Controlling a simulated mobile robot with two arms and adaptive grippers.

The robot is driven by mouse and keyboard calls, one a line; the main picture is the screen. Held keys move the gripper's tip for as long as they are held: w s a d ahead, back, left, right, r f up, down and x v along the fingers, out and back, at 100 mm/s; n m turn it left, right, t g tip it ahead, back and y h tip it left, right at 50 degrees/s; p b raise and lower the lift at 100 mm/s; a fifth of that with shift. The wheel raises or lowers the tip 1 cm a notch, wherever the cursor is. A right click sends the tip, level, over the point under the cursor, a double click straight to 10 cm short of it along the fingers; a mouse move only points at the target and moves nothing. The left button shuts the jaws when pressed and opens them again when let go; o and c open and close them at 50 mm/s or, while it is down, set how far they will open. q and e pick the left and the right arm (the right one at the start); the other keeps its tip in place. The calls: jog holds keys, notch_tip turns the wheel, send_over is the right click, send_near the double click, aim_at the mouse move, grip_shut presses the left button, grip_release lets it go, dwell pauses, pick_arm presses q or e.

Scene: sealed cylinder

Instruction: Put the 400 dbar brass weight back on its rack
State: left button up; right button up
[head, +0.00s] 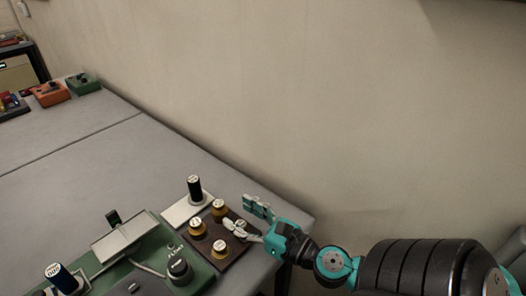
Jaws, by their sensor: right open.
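The brown rack (234,262) sits near the table's right edge. It carries small brass weights with pale tops: one at the back (218,209), one at the left (197,228) and one at the front (221,249). Their labels are too small to read, so I cannot tell which is the 400 dbar weight. My right gripper (240,214) reaches in from the right over the rack's right side, its fingers apart. A pale round top shows by its lower finger; I cannot tell whether it is another weight. My left gripper is not in view.
A black cylinder (195,188) stands on a white plate (182,212) behind the rack. Left of it is a green device (151,235) with a tilted panel, a knob and a dark cylinder (60,279). The wall runs close behind. The grey tabletop (75,180) at left is clear.

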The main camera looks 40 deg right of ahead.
jog(key=s, duration=0.1)
jog(key=s+b, duration=0.1)
jog(key=s+f+b, duration=0.1)
jog(key=shift+s+d, duration=0.3)
jog(key=shift+s+d+r, duration=0.1)
jog(key=shift+s+r, duration=0.1)
jog(key=shift+r, duration=0.35)
jog(key=shift+s+d, duration=0.1)
jog(key=shift+s, duration=1)
